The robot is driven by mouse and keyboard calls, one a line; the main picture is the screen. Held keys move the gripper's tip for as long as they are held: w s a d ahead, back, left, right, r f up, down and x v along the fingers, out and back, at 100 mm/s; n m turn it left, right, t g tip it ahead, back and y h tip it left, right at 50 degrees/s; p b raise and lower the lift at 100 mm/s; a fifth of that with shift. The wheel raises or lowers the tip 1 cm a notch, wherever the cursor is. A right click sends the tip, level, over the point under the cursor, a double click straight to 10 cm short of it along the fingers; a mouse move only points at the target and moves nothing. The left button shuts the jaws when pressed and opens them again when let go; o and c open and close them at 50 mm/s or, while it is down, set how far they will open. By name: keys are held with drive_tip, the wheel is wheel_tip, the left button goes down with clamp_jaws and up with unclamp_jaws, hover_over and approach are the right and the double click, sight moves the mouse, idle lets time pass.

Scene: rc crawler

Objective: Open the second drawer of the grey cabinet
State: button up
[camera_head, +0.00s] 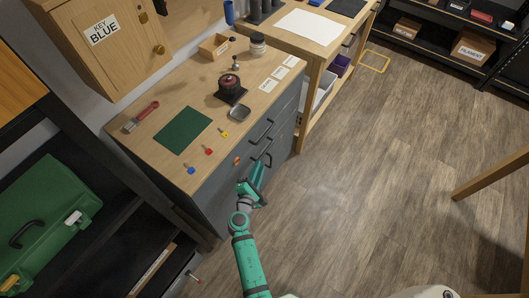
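The grey cabinet (286,118) stands under a wooden worktop, its front facing right. Dark bar handles show on its front: an upper handle (262,131) and another handle (262,150) below it. No drawer front visibly stands out from the cabinet. My gripper (262,168), at the end of my teal arm, is close to the front near the lower handles and covers part of it. I cannot tell whether its fingers touch a handle, or whether they are open or shut.
On the worktop (152,103) lie a green mat (183,130), a red-handled brush (141,117), small coloured keys and a dark round device (230,87). A green case (45,210) sits on a shelf at left. The wooden floor (350,180) right of the cabinet is clear.

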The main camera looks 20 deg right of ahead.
sight(265, 151)
drive_tip(key=x, duration=1)
drive_tip(key=shift+c, duration=0.3)
drive_tip(key=shift+w, duration=0.1)
clamp_jaws()
